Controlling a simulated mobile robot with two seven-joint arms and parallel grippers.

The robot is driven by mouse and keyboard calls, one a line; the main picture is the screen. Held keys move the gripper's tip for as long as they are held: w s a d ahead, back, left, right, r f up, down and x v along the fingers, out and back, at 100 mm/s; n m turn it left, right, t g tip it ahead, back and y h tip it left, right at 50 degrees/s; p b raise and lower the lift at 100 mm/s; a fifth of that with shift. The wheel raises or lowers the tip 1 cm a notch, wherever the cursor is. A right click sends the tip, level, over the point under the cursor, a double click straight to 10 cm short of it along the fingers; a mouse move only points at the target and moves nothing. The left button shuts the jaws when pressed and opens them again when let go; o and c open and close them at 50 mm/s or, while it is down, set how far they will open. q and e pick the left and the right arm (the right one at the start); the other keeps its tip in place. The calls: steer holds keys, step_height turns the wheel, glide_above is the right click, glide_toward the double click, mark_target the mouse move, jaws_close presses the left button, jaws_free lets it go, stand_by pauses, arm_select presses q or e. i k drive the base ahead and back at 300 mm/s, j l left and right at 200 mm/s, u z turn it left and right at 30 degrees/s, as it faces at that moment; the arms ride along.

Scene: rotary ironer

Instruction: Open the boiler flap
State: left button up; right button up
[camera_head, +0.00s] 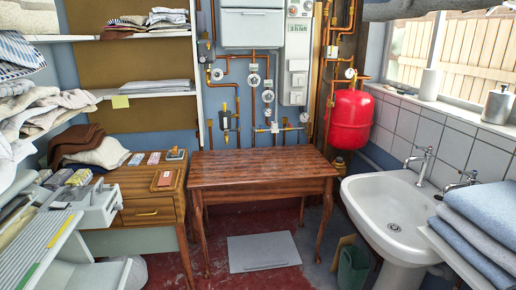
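The white boiler (251,30) hangs on the back wall at the top centre, its upper part cut off by the picture edge. A seam runs across its front near the top edge, and the front panel below it looks flush and shut. I cannot tell exactly where the flap's edges are. Copper pipes with round gauges and valves run below the boiler. Neither of my grippers is in view.
A wooden table (262,172) stands below the boiler, its top bare. A red tank (350,120) and white sink (392,215) are at right. A grey ironer (85,205) and drawer cabinet (150,200) are at left. A grey panel (263,252) lies on the floor.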

mark_target(240, 27)
steer(key=i+u, duration=0.15)
steer(key=i, duration=0.3)
steer(key=i+l+u, duration=0.15)
steer(key=i, duration=0.25)
steer(key=i+l+u, duration=0.15)
steer(key=i, duration=0.25)
steer(key=i+l+u, duration=0.2)
steer(key=i+u, duration=0.2)
steer(key=i+l+u, duration=0.45)
steer(key=k+j, duration=0.05)
steer(key=j, duration=0.05)
